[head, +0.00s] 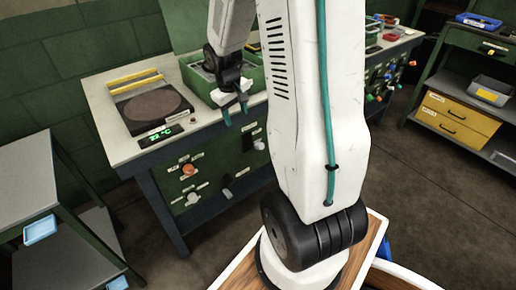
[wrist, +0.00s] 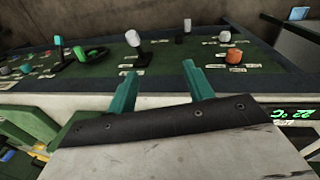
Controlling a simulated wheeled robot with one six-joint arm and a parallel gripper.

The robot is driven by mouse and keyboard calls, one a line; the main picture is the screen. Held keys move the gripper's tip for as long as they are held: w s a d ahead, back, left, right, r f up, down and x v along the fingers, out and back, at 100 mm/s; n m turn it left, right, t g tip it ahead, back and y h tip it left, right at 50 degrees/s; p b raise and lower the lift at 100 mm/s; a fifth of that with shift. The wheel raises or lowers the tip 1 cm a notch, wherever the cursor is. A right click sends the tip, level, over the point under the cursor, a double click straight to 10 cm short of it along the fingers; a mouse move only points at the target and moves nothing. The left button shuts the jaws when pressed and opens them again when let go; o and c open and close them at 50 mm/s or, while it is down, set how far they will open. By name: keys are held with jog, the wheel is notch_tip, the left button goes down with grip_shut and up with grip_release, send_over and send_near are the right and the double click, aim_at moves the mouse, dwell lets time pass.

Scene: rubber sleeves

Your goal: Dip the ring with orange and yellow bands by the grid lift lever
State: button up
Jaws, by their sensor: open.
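My gripper (head: 237,108) has teal fingers and hangs at the front edge of the bench, beside the green tub (head: 254,79). In the wrist view my gripper (wrist: 160,84) is open, with nothing between its fingers, and faces the control panel (wrist: 165,78). A white-tipped lever (wrist: 132,40) stands beyond the fingers. Green-tipped levers (wrist: 58,50) stand left of it, and an orange knob (wrist: 234,57) lies to the right. The labels are too small to read, so I cannot tell which is the grid lift lever. I cannot make out a ring with orange and yellow bands.
A hot plate (head: 154,107) with a round dark top sits left of the tub, behind a green temperature display (head: 160,136). A grey table (head: 27,180) stands at left. Another bench with knobs and a shelf with yellow drawers (head: 455,118) stand at right. Open floor lies between.

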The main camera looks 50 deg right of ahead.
send_over(260, 149)
jog(key=w, duration=0.1)
jog(key=f, duration=1.5)
jog(key=shift+w+d, duration=0.1)
jog(key=shift+w, duration=0.1)
jog(key=f, duration=0.2)
jog(key=d+f, duration=0.1)
jog(key=f, duration=0.5)
jog(key=shift+s+d+f, duration=0.1)
jog(key=shift+d+f, duration=0.05)
jog(key=shift+f, duration=0.1)
grip_shut()
